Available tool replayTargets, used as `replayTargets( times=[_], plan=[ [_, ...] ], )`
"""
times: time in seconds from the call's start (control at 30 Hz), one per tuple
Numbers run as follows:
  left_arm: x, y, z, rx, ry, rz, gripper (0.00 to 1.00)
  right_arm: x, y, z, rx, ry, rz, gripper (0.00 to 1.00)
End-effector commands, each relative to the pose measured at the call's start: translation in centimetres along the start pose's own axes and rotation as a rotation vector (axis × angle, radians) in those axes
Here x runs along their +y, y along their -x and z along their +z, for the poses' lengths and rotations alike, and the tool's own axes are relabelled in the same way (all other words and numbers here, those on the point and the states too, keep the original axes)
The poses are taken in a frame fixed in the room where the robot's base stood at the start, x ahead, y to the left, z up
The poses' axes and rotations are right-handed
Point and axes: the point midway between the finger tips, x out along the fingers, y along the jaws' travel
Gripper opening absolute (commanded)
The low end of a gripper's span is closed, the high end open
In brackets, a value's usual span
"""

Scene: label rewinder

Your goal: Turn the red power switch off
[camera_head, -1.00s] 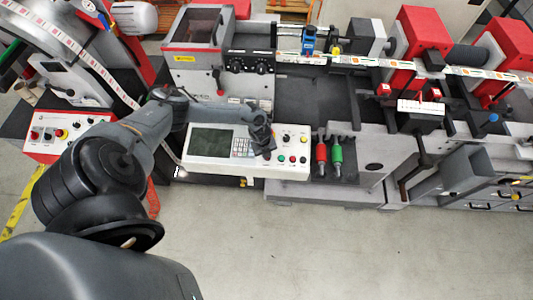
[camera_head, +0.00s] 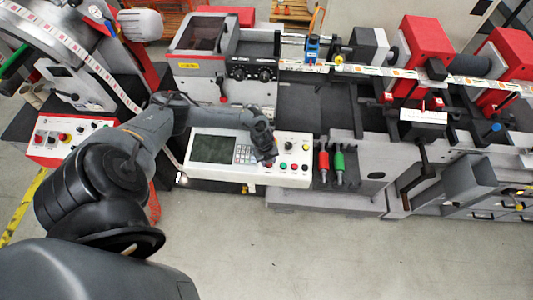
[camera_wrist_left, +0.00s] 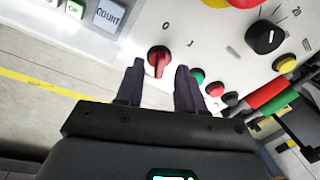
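The red power switch (camera_wrist_left: 159,58) is a round red knob with a raised grip on the white control panel (camera_wrist_left: 205,45). In the left wrist view, "O" and "I" marks are printed beside it. My left gripper (camera_wrist_left: 159,69) is open, with its two dark fingertips apart on either side of the knob. I cannot tell whether they touch it. In the head view, my left gripper (camera_head: 268,160) points down at the panel (camera_head: 287,176), right of the screen and keypad, and mostly hides the switch. My right gripper is not in view.
Green (camera_wrist_left: 197,76) and red (camera_wrist_left: 214,89) buttons sit close to the right finger. A black selector knob (camera_wrist_left: 265,37) and yellow button (camera_wrist_left: 284,64) lie farther right. Red (camera_head: 323,161) and green (camera_head: 338,163) handled tools stand right of the panel. Open floor lies in front.

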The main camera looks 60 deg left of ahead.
Motion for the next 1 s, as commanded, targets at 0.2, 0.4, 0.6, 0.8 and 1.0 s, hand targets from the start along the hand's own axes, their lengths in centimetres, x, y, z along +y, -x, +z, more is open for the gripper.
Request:
replayTargets(
  times=[0.2,0.4,0.6,0.8,1.0],
  plan=[
    [0.0,3.3,0.2,-0.003,-0.003,-0.001,0.38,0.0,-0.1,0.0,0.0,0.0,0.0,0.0],
    [0.0,6.6,0.1,-0.003,-0.004,-0.001,0.38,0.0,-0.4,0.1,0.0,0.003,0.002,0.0],
    [0.0,8.9,0.1,-0.002,-0.003,-0.001,0.38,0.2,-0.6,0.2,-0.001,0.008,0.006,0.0],
    [0.0,9.8,0.1,-0.002,-0.001,0.0,0.38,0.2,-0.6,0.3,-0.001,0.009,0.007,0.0],
    [0.0,9.8,0.1,-0.002,-0.001,0.0,0.38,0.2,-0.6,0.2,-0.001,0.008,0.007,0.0]
  ],
)
